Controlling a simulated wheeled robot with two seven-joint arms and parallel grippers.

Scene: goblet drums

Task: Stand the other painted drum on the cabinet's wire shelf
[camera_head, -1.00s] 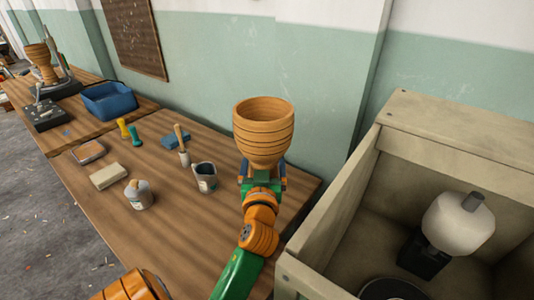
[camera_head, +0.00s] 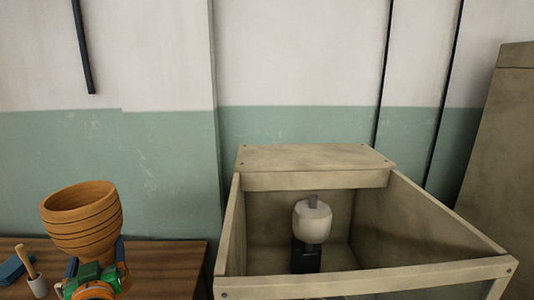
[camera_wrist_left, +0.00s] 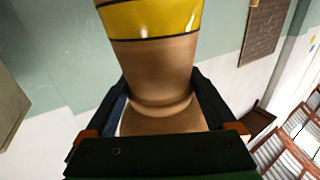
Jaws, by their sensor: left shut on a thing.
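A wooden goblet drum (camera_head: 82,222) with an open bowl and dark rings is upright at the lower left of the head view. My left gripper (camera_head: 95,268) is shut on it below the bowl. In the left wrist view the drum (camera_wrist_left: 152,65) fills the middle and shows a glossy yellow band, with the fingers on both sides of its narrow waist. Its lower part is hidden by the gripper. I cannot make out the wire shelf. My right gripper is not in view.
An open beige wooden box (camera_head: 315,181) stands right of the bench (camera_head: 165,262), holding a white rounded container on a black block (camera_head: 306,257). A tall beige panel (camera_head: 505,150) stands at far right. A wooden-handled tool (camera_head: 30,268) and blue block (camera_head: 12,268) are at left.

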